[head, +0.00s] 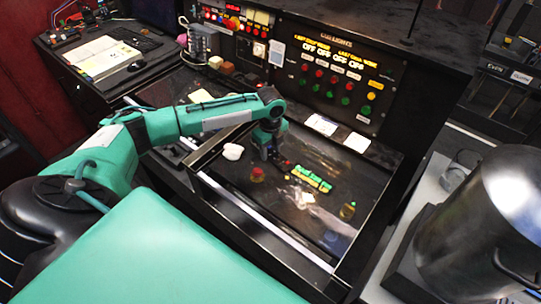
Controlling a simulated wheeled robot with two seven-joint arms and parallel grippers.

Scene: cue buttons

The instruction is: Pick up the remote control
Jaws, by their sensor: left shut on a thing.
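My left gripper (274,158) is low over the dark desk panel, fingers pointing down. It is shut on a small dark thing (286,166) that I take to be the remote control. The fingers and the low light hide most of it, so its buttons and exact outline cannot be told. Whether it still touches the panel cannot be told. My right gripper is not in view.
Beside the gripper are a red button (257,174), a green-and-yellow button strip (311,178) and a crumpled white thing (233,151). A small yellowish thing (347,211) is further right. An upright control panel (338,75) rises behind. A large metal pot (490,220) stands at right.

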